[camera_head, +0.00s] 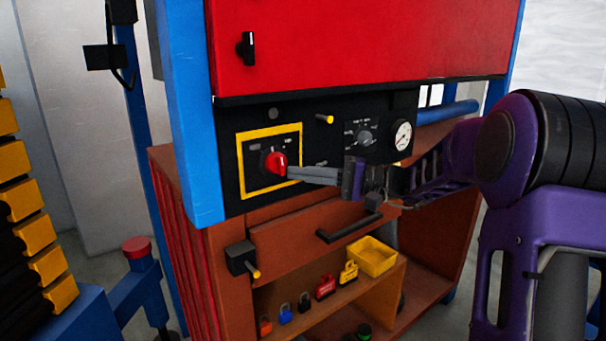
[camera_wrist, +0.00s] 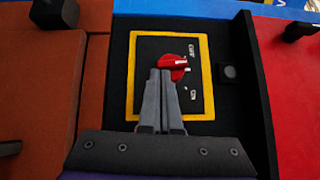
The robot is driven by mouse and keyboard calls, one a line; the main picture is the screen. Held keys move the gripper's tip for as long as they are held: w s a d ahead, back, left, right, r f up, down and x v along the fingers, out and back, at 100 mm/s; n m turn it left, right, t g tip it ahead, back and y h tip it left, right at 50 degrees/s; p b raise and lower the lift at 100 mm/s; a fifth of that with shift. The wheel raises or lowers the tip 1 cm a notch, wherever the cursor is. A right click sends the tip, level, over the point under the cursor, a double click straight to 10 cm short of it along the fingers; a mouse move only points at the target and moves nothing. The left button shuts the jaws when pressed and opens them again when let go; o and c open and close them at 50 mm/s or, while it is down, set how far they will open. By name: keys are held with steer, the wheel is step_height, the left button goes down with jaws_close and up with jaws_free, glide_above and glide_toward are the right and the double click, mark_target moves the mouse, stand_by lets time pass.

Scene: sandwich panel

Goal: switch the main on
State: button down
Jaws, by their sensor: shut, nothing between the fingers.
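The main switch is a red rotary knob (camera_head: 276,163) inside a yellow square frame (camera_head: 240,170) on the black panel (camera_head: 228,140). The knob also shows in the wrist view (camera_wrist: 174,63), with small white labels on the black plate beside it. My gripper (camera_head: 290,172) is shut, its two grey fingers side by side with nothing between them. In the wrist view the fingertips (camera_wrist: 160,72) are at the knob's edge and overlap part of it. I cannot tell whether they touch it. The label that the knob points to is too small to read surely.
The panel also carries a yellow-tipped lever (camera_head: 325,119), a small black dial (camera_head: 365,137) and a round gauge (camera_head: 401,135). Below are a drawer with a black handle (camera_head: 348,228), a yellow bin (camera_head: 372,257) and several padlocks on a shelf. A red door (camera_head: 360,45) is above.

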steer(key=shift+s+a+f+m+t+y, duration=0.1)
steer(key=shift+a+f+m+t+y, duration=0.15)
steer(key=shift+m+t+y, duration=0.45)
steer(key=shift+s+a+f+m+t+y, duration=0.2)
steer(key=shift+m+y, duration=0.25)
steer(key=shift+m, duration=0.6)
steer(key=shift+s+a+f+m+t+y, duration=0.1)
steer(key=shift+f+m+t+y, duration=0.25)
steer(key=shift+m+y, duration=0.35)
steer(key=shift+s+a, duration=0.1)
steer(key=shift+a, duration=0.1)
steer(key=shift+f, duration=0.1)
steer(key=d+f+b, duration=0.1)
steer(key=d+f, duration=0.4)
steer(key=d, duration=0.7)
steer(key=shift+s+f, duration=0.15)
steer(key=shift+s, duration=0.1)
